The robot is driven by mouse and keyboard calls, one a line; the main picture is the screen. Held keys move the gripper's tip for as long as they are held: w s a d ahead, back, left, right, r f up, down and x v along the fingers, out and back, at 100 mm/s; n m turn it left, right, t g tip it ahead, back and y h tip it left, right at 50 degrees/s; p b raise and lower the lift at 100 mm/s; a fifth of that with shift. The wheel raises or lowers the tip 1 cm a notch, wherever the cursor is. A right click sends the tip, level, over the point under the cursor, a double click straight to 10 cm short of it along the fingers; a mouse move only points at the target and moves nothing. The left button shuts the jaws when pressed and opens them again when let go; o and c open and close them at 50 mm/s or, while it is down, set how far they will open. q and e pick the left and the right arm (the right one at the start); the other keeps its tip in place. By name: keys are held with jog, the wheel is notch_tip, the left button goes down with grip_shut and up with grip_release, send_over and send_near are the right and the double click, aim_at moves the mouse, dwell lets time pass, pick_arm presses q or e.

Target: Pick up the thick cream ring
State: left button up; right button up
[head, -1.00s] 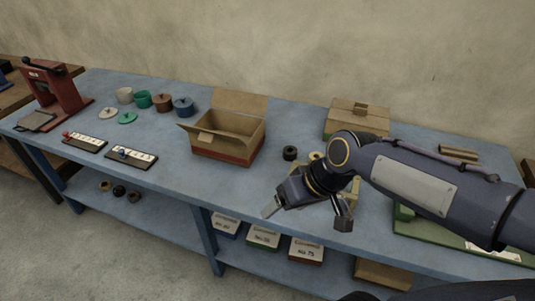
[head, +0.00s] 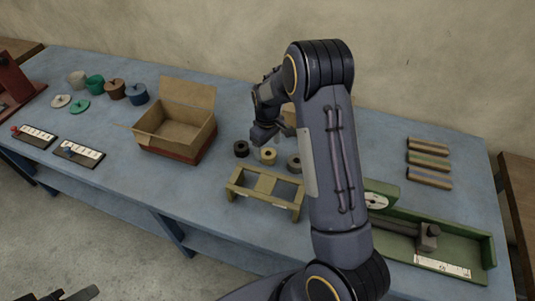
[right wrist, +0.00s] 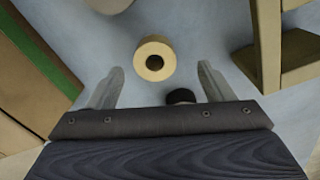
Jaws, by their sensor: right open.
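The thick cream ring (head: 268,160) lies on the blue table between a black roll (head: 241,149) and a grey roll (head: 293,165). In the right wrist view the cream ring (right wrist: 142,52) shows its dark hole, just ahead of the fingertips and roughly between their lines. My right gripper (right wrist: 160,70) is open and empty. In the head view my right gripper (head: 264,136) is above and behind the ring, its fingers partly hidden. A dark shape at the bottom left of the head view may be my left gripper; its jaws are unclear.
A wooden stand (head: 236,189) is close in front of the rolls. An open cardboard box (head: 178,136) stands to the left. A green fixture (head: 487,246) and several striped bars (head: 429,162) are on the right. A closed box behind the rolls is mostly hidden by my arm.

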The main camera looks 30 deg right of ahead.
aim_at(268, 153)
jog(key=f, duration=0.1)
jog(key=f+p, duration=0.1)
jog(key=f, duration=0.3)
jog(key=shift+w+d, duration=0.2)
jog(key=shift+d, duration=0.1)
jog(key=c, duration=1.1)
